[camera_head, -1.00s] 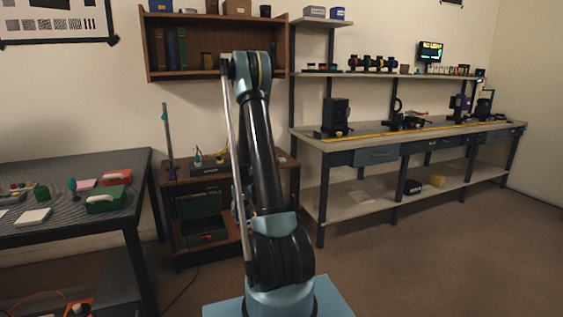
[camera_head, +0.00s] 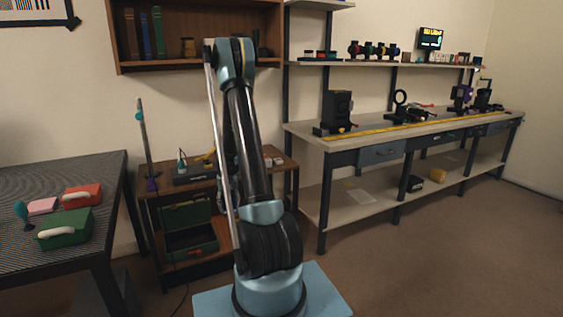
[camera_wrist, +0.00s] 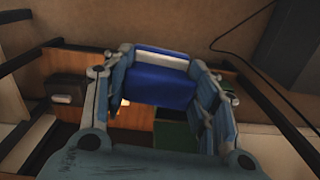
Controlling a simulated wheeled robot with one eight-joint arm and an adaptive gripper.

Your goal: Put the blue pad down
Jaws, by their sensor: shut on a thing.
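The blue pad (camera_wrist: 158,90) shows in the wrist view as a blue block with a pale strip along its upper part. My gripper (camera_wrist: 158,66) is shut on it, with one finger at each side, and holds it in the air over wooden shelving. In the head view my gripper and the pad are mostly hidden behind my arm, in front of the small wooden shelf unit (camera_head: 153,210).
A green case (camera_head: 190,238) sits on the unit's lower shelf. A dark mat-topped table (camera_head: 60,180) at left holds a green box (camera_head: 66,230) and a red box (camera_head: 82,195). A long workbench (camera_head: 345,142) stands at right. Open floor (camera_head: 430,240) lies in front of it.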

